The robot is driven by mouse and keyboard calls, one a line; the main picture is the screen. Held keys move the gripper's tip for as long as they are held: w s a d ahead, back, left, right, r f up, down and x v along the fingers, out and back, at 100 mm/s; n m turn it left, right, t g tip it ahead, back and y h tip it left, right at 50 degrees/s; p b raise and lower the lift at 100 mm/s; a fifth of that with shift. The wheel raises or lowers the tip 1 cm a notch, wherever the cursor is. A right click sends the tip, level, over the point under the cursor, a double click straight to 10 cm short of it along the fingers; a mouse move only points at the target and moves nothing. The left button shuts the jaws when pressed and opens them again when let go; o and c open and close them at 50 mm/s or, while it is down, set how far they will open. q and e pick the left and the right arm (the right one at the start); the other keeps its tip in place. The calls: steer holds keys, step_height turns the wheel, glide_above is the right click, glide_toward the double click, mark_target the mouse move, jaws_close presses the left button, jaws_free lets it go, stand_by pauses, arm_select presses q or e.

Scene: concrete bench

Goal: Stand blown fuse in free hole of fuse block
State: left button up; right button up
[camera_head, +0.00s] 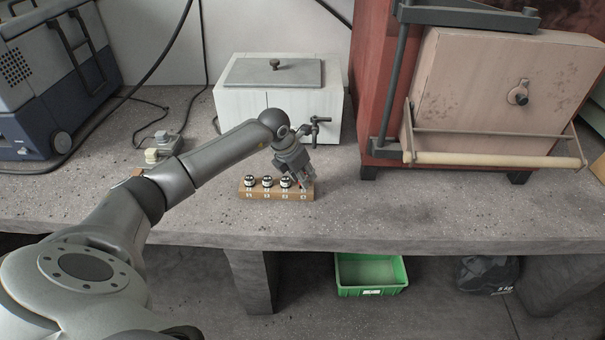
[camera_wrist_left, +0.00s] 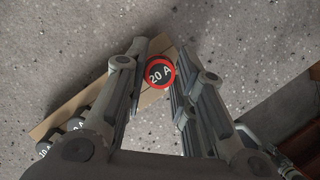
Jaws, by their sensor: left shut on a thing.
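The wooden fuse block (camera_head: 276,194) lies near the bench's front edge in the head view; it also shows in the wrist view (camera_wrist_left: 66,113). Several dark-capped fuses (camera_head: 267,182) stand upright in its left and middle holes. My left gripper (camera_head: 303,180) is over the block's right end. It is shut on the blown fuse (camera_wrist_left: 160,73), a round cap with a red rim marked "20 A". The fuse lies between the fingertips, over the block's end. Its lower part and the hole under it are hidden, so I cannot tell how deep it sits. My right gripper is out of view.
A white box with a lid (camera_head: 268,100) stands behind the block, and a small tap-like handle (camera_head: 316,131) sticks out near my wrist. A red furnace (camera_head: 372,90) is at the right. A blue-grey case (camera_head: 60,80) stands at the left. Bench right of the block is clear.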

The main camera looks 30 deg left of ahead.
arm_select(q)
steer(key=shift+f+b, duration=0.45)
steer(key=shift+f, duration=0.2)
steer(key=o, duration=1)
steer(key=shift+c, duration=0.2)
